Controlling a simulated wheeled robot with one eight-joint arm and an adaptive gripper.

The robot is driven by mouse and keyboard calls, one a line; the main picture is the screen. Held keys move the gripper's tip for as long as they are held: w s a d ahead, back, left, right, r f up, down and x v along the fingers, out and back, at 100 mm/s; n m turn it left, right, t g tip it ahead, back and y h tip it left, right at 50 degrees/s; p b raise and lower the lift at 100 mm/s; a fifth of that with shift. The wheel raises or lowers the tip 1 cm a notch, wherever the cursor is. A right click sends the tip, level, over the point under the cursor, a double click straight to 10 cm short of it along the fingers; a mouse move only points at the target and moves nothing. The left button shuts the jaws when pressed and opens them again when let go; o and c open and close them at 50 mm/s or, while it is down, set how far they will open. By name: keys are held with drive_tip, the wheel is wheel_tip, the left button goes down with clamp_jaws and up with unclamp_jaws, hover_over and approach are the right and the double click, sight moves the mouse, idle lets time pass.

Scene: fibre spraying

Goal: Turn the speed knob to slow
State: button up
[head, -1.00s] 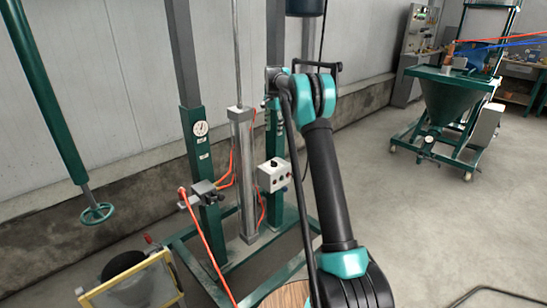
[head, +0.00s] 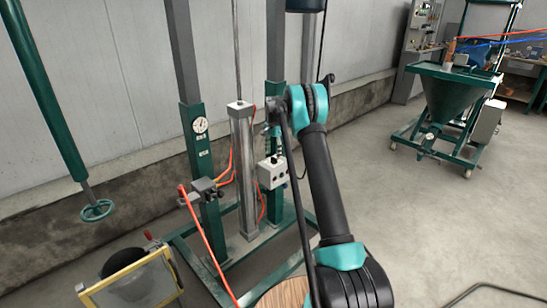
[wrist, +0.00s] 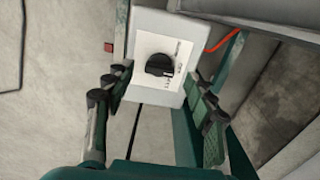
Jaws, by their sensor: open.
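The speed knob (wrist: 159,65) is a black round knob with a grip bar, on a white label on a light grey box (wrist: 148,28) in the wrist view. The small print on the label is too blurred to read. My gripper (wrist: 157,80) is open, with one finger on each side of the knob in the picture. In the head view, a light grey control box (head: 272,173) with small dark controls is on a green post. I cannot tell the knob's setting there.
A green frame stands around a grey cylinder (head: 243,175), with a gauge (head: 200,125) on the left post. Orange hoses (head: 203,235) hang nearby. Open floor lies between.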

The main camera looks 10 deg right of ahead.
sight(274, 160)
drive_tip(key=shift+f, duration=1.25)
drive_tip(key=shift+c, duration=0.5)
drive_tip(key=c, duration=1.1)
drive_tip(key=shift+o, duration=0.2)
drive_tip(key=shift+n, duration=0.4)
drive_tip(key=n, duration=0.4)
drive_tip(key=shift+n, duration=0.3)
drive_tip(key=shift+d+n, duration=0.1)
drive_tip(key=shift+n, duration=2.1)
